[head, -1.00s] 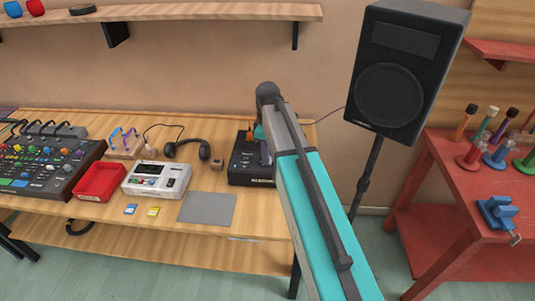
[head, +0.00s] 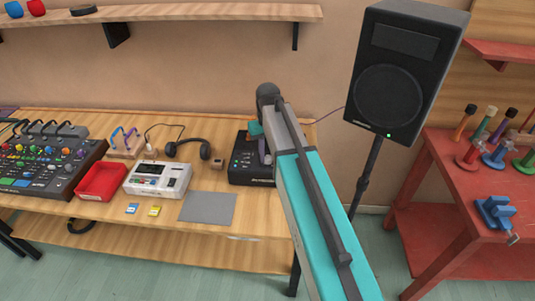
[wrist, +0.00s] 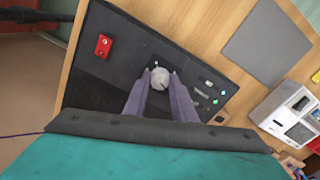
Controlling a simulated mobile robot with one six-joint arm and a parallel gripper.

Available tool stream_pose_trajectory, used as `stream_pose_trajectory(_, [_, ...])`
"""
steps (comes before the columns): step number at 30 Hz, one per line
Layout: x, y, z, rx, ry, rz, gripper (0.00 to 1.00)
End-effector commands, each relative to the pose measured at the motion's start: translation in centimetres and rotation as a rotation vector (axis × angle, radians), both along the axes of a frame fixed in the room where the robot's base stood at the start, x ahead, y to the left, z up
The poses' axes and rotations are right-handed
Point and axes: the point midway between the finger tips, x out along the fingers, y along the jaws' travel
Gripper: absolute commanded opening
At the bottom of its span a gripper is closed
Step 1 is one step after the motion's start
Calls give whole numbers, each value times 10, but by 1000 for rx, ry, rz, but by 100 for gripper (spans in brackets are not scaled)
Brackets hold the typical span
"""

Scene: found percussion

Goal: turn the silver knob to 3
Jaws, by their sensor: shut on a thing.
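The silver knob (wrist: 160,78) sits on the top of a black box (wrist: 120,68) in the wrist view. My gripper (wrist: 161,76) is shut on the knob, with one purple-grey finger on each side of it. The numbers and pointer around the knob are too small to read. In the head view the black box (head: 240,174) stands at the right end of the wooden table. My gripper (head: 266,158) is over it, and the knob is hidden there.
The box has a red switch (wrist: 103,45) and small green lights (wrist: 215,101). A grey mat (head: 208,208), a white device (head: 158,180), a red tray (head: 101,181) and headphones (head: 187,149) lie to its left. A black speaker (head: 402,70) stands behind right, near a red table (head: 440,210).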

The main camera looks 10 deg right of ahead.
Motion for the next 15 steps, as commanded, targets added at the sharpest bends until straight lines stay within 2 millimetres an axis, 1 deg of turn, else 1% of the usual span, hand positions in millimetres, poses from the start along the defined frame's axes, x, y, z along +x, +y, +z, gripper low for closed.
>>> stream_pose_trajectory(15, [2, 0, 2, 2, -6, -478, 2])
